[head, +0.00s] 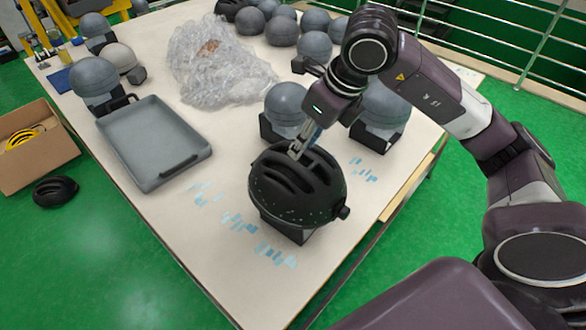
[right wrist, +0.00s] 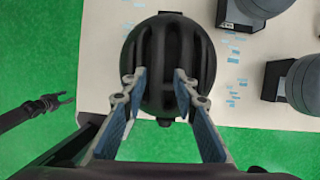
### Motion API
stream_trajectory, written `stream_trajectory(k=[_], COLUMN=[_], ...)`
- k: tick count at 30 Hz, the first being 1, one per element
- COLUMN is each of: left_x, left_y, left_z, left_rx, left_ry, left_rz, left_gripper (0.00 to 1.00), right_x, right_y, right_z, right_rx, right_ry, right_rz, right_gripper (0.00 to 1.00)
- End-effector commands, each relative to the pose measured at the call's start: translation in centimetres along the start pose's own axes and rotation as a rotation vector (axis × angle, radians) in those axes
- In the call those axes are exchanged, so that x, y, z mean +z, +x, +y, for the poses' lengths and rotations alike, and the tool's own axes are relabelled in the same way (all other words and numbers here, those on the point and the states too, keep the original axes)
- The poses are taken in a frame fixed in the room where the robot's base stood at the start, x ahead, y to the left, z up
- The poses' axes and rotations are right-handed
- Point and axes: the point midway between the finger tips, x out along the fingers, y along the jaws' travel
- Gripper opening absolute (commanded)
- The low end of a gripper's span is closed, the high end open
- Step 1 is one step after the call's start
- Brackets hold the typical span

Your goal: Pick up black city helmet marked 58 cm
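A black helmet with long vents (head: 290,190) sits on a dark block stand near the front corner of the table. No size mark can be read on it. It also fills the middle of the right wrist view (right wrist: 168,45). My right gripper (head: 298,150) is over the helmet's top, pointing down. In the right wrist view its two fingers (right wrist: 160,74) are spread apart over the helmet's shell, with nothing clamped between them. Whether the tips touch the shell cannot be told. A dark forked tool at the left of that view (right wrist: 62,98) looks like my left gripper, too small to judge.
Grey head forms (head: 285,105) (head: 385,108) stand just behind the helmet. A grey tray (head: 150,140) lies to the left, with crumpled clear plastic (head: 215,65) behind it. A cardboard box (head: 35,150) and a dark helmet (head: 55,191) are on the green floor.

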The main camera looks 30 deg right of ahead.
Motion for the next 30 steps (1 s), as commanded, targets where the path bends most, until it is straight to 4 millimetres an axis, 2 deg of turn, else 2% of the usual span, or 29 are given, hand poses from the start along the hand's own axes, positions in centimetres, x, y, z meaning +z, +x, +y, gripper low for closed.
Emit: stream_trajectory(k=[6,9,12,15,19,23,25,30], left_x=[4.4,5.3,5.0,3.8,1.8,1.2,1.4,2.4], left_y=[-1.3,-2.1,-2.5,-2.6,-2.5,-2.4,-2.4,-2.5], left_z=[0.7,0.9,0.8,0.7,0.4,0.3,0.3,0.5], left_rx=[0.009,0.01,0.01,0.008,0.005,0.004,0.004,0.006], left_ry=[-0.001,-0.001,-0.001,0.0,0.0,0.0,0.0,0.0], left_rz=[-0.063,-0.075,-0.072,-0.056,-0.027,-0.018,-0.021,-0.036], left_gripper=[0.42,0.42,0.42,0.42,0.42,0.42,0.42,0.42], right_x=[-0.1,-0.3,-0.4,-0.3,-0.3,-0.3,-0.3,-0.3], right_y=[2.1,3.3,4.8,5.8,6.3,6.3,6.3,6.3], right_z=[0.1,0.2,0.2,0.2,0.2,0.1,0.1,0.1], right_rx=[0.004,0.005,0.004,0.004,0.003,0.002,0.002,0.002], right_ry=[-0.001,0.0,0.001,-0.001,-0.001,-0.002,-0.001,-0.001], right_rz=[0.003,0.005,0.003,0.001,-0.002,-0.003,-0.002,-0.002], right_gripper=[0.27,0.27,0.27,0.27,0.27,0.27,0.22,0.04])
